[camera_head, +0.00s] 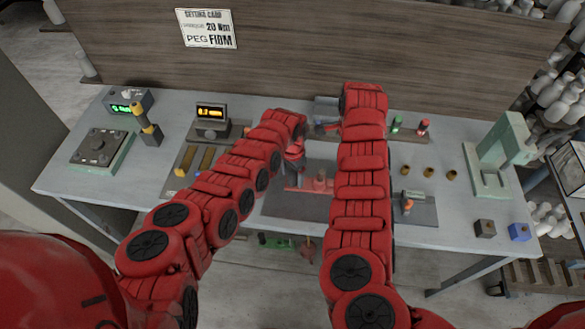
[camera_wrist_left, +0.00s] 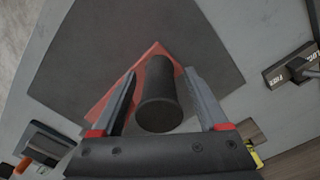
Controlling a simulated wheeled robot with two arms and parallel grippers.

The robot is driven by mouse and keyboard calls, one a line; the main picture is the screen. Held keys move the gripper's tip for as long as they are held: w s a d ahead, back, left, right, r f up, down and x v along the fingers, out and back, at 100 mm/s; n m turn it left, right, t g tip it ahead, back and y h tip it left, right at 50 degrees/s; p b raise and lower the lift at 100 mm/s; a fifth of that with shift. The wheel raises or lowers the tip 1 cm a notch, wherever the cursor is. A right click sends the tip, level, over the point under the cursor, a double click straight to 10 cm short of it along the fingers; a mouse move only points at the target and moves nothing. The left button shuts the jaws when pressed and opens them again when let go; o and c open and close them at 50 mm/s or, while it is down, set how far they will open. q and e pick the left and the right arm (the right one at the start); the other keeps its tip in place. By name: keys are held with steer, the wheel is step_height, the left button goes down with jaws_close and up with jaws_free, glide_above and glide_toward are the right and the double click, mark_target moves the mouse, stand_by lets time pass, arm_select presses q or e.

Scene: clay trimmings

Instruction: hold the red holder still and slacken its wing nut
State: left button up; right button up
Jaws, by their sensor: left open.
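The red holder (camera_head: 297,186) lies on a dark mat (camera_head: 290,206) at the middle of the bench, partly behind my arms. In the left wrist view the red holder (camera_wrist_left: 157,53) shows as a red shape on the mat. A dark upright cylinder (camera_wrist_left: 158,112) stands in front of it. My left gripper (camera_wrist_left: 162,78) is open, with one finger on each side of the cylinder and visible gaps. In the head view my left gripper (camera_head: 295,165) is just above the holder's left part. I cannot make out the wing nut.
A torque display (camera_head: 211,112) and a green-lit box (camera_head: 127,101) stand at the left back. A pale green press (camera_head: 495,150) stands at the right. Small brass pieces (camera_head: 428,171) and two blocks (camera_head: 485,228) lie near it. My arms cross the bench's middle.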

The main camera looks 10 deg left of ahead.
arm_select(q)
steer(key=shift+f, duration=0.2)
jaws_close()
stand_by(0.3)
arm_select(e)
steer(key=o, duration=0.4)
steer(key=shift+r, duration=0.1)
steer(key=shift+c, duration=0.2)
steer(key=shift+o, duration=1.4)
steer(key=shift+w+d+r+n, duration=0.1)
steer(key=shift+w+r+n, duration=0.05)
steer(key=shift+n, duration=0.25)
step_height(320, 180, down, 10)
steer(key=n, duration=0.3)
steer(key=shift+n, duration=0.3)
